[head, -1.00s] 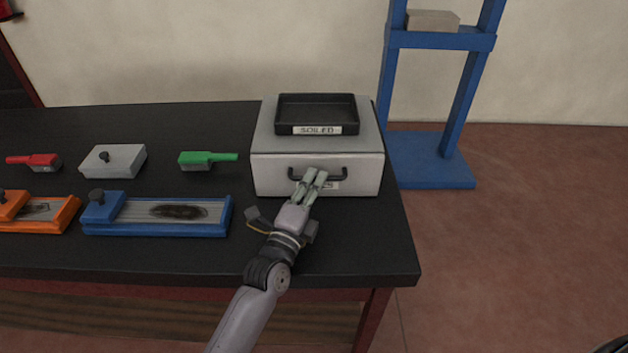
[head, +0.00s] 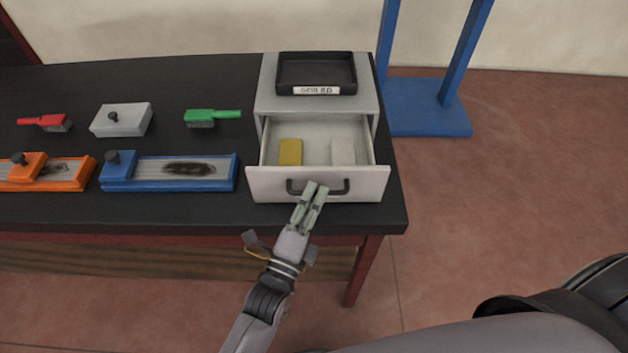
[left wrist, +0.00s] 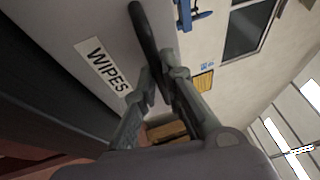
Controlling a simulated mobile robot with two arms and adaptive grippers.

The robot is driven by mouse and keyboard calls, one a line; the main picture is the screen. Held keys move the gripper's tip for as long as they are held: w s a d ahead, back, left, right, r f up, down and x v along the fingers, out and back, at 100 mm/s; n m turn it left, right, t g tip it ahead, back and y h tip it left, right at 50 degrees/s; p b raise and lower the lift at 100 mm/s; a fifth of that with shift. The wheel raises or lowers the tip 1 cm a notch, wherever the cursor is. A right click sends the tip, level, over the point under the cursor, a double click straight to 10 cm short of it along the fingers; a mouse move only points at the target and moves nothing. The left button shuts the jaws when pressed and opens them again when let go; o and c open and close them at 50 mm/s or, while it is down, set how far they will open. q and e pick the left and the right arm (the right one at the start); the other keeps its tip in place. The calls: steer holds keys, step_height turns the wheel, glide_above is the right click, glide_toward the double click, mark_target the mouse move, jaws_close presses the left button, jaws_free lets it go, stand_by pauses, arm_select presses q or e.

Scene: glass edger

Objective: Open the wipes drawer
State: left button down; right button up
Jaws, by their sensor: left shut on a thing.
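The wipes drawer (head: 265,182) is pulled well out of its light grey cabinet (head: 267,98) at the right end of the black table. A yellow block (head: 290,152) and a white block (head: 343,152) lie inside it. My left gripper (head: 314,188) is shut on the dark drawer handle (head: 336,192) at the drawer's front. In the left wrist view the fingers (left wrist: 158,85) close around the handle (left wrist: 143,35), beside the "WIPES" label (left wrist: 103,66). My right gripper is not in view.
A black tray (head: 315,72) labelled "SOILED" sits on the cabinet. A blue stand (head: 428,108) is behind right.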

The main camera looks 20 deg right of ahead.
arm_select(q)
steer(key=shift+f, duration=0.1)
steer(key=c, duration=1.7)
jaws_free()
steer(key=shift+s, duration=0.15)
steer(key=v, duration=1.2)
